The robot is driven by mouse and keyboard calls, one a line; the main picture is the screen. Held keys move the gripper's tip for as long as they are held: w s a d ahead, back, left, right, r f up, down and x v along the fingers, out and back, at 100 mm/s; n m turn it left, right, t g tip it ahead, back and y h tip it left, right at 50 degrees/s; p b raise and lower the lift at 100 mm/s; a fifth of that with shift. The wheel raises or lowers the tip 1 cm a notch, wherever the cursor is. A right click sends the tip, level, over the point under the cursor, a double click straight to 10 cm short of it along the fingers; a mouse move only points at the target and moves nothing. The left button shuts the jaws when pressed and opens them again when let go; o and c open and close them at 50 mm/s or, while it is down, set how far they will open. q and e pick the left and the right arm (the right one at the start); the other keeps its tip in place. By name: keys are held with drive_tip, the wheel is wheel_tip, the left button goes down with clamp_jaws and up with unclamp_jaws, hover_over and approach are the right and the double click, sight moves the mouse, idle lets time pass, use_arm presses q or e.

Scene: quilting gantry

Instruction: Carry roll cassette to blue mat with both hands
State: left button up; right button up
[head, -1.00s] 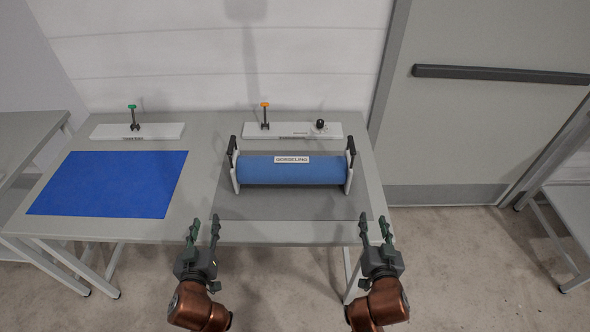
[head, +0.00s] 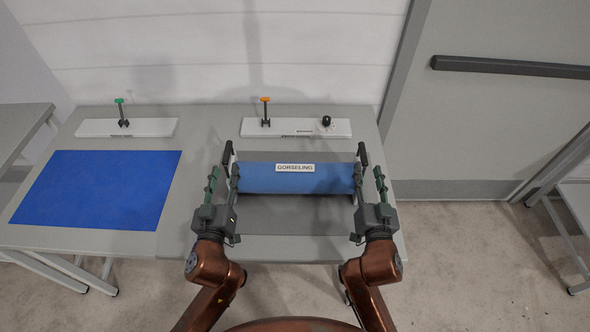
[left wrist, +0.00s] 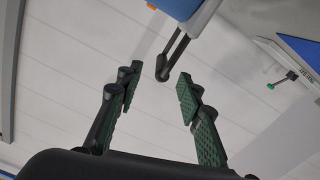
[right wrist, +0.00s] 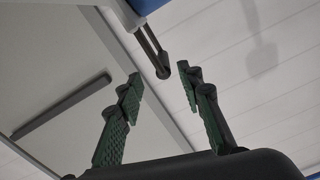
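The roll cassette (head: 290,181), a blue roll with a white label reading GORSELING, lies on a grey mat on the table. Its dark left handle (head: 227,158) shows in the left wrist view (left wrist: 172,55), just beyond my left fingertips. Its dark right handle (head: 363,154) shows in the right wrist view (right wrist: 153,52), just beyond my right fingertips. My left gripper (head: 224,179) is open and empty near the left end plate. My right gripper (head: 369,180) is open and empty near the right end plate. The blue mat (head: 98,188) lies bare at the table's left.
Behind the cassette is a white strip (head: 285,128) with an orange-topped clamp (head: 265,112) and a black knob (head: 326,121). A similar strip (head: 95,128) with a green-topped clamp (head: 122,113) stands behind the blue mat.

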sight(227, 151)
use_arm(q)
drive_tip(key=shift+s+a+r, duration=0.1)
drive_tip(key=shift+s+a, duration=0.1)
use_arm(e)
drive_tip(key=shift+s+a+r, duration=0.1)
drive_tip(key=shift+a, duration=0.05)
